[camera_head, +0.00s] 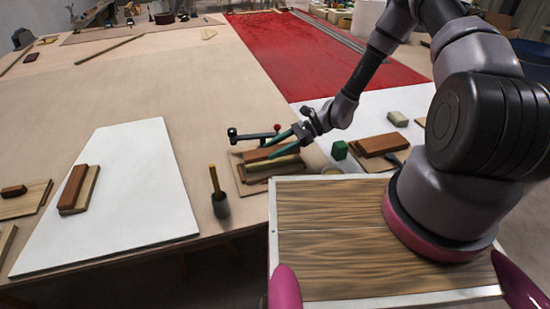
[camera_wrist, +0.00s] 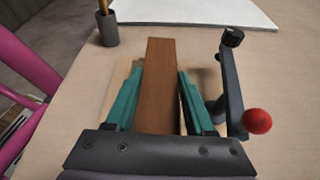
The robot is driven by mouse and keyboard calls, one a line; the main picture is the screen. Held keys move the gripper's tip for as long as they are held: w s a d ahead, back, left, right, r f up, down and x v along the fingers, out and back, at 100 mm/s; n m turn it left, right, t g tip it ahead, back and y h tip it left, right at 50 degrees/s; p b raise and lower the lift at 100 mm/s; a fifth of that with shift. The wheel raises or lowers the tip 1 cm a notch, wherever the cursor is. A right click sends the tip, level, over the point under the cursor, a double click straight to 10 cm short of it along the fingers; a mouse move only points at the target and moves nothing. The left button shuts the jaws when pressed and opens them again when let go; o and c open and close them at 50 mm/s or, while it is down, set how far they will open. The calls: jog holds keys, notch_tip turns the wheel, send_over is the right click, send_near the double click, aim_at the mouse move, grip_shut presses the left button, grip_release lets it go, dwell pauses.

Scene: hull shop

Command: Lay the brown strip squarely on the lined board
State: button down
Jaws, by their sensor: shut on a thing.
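The brown strip (camera_wrist: 158,85) is long and flat, and lies lengthwise between the teal fingers of my gripper (camera_wrist: 157,100) in the wrist view. In the head view, my gripper (camera_head: 270,151) reaches in from the right, shut on the brown strip (camera_head: 258,154). Paler wood (camera_wrist: 119,88) shows below and beside the strip. In the head view, a pale board (camera_head: 248,187) lies under the held strip on the bench. Its lines cannot be made out, and I cannot tell whether the strip touches it.
A dark clamp with a red ball (camera_wrist: 257,121) stands close right of my gripper. A grey cup (camera_head: 221,206) holding a stick stands near the bench edge. A white panel (camera_head: 130,205) bears stacked wood blocks (camera_head: 76,188). A green block (camera_head: 340,150) lies right. Bare bench lies beyond.

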aim_at(274, 163)
jog(key=shift+f, duration=1.9)
jog(key=shift+f, duration=0.1)
jog(key=shift+c, duration=1.3)
grip_release()
jog(key=v, duration=1.2)
jog(key=shift+r, duration=0.25)
